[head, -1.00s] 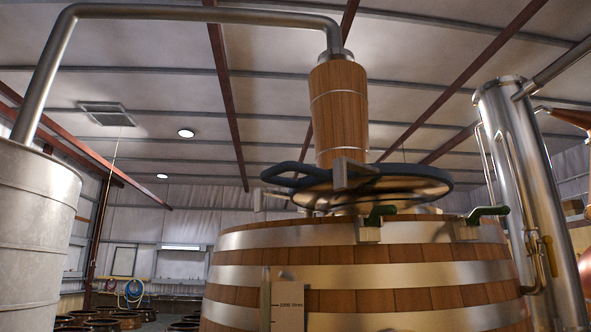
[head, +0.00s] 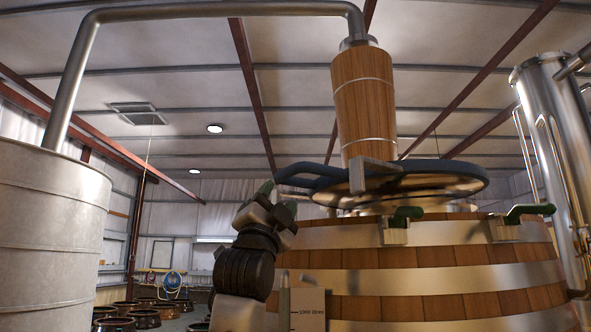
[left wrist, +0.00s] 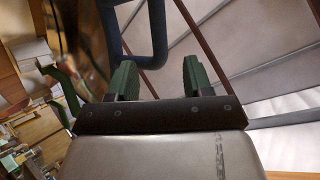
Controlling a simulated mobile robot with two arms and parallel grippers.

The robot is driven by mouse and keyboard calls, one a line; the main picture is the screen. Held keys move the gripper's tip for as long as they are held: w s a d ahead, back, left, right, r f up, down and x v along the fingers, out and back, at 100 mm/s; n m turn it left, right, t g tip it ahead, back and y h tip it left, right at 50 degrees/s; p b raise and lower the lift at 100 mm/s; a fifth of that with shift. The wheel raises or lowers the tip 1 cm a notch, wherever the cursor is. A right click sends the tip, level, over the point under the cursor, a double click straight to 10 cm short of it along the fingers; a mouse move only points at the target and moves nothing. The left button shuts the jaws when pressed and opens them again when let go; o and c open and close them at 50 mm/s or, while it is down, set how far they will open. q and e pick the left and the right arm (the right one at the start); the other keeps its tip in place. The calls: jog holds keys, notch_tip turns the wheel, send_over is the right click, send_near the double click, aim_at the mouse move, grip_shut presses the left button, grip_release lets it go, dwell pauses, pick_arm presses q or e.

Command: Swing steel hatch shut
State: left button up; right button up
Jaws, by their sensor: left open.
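The steel hatch (head: 440,187) is a round lid with a dark blue rim, standing raised and nearly level above the top of the wooden vat. Its shiny underside shows. A blue loop handle (head: 297,169) sticks out from its left side; it also shows in the left wrist view (left wrist: 157,52), just beyond the fingers. My left gripper (head: 276,196) is open, with green fingers, just left of and below the handle. In the left wrist view my left gripper (left wrist: 158,80) has nothing between its fingertips. My right gripper is out of view.
The wooden vat (head: 420,258) with steel bands fills the lower right. Green-handled clamps (head: 404,216) sit along its top edge. A wooden column (head: 363,105) rises behind the hatch. A grey tank (head: 45,230) stands left, with several jars (head: 143,317) low between.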

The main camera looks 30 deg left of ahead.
aim_at(288, 174)
pick_arm(q)
jog(key=p+x, duration=0.5)
jog(key=x, duration=0.4)
jog(key=shift+d+r, duration=0.1)
jog(key=shift+w+r, duration=0.2)
jog(key=shift+w, duration=0.1)
grip_shut()
